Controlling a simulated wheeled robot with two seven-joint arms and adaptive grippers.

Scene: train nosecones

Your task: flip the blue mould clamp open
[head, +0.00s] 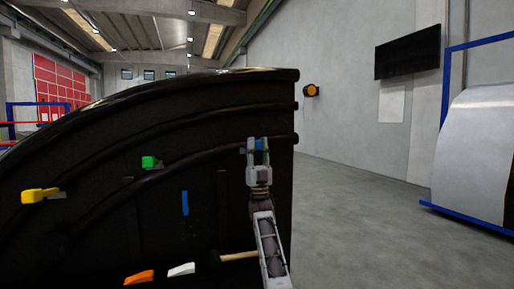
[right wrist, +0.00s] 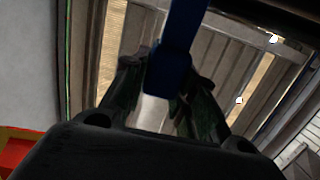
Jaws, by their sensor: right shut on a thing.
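The blue mould clamp (head: 261,145) is near the right edge of the large black curved mould (head: 215,110), mostly hidden by my right gripper (head: 259,148). In the right wrist view the clamp's blue lever (right wrist: 182,38) runs down from the top edge between the dark fingers, with a pale metal part (right wrist: 153,112) below it. My right gripper is shut on the blue lever, one finger on each side. The clamp's base is hidden in the head view. My left gripper is not in view.
Yellow (head: 40,195), green (head: 150,162), orange (head: 139,277) and white (head: 181,269) clamps sit on the mould. A separate upright blue piece (head: 185,203) is at its middle. A wooden handle (head: 238,257) is beside my right arm. The floor (head: 365,220) to the right is clear.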

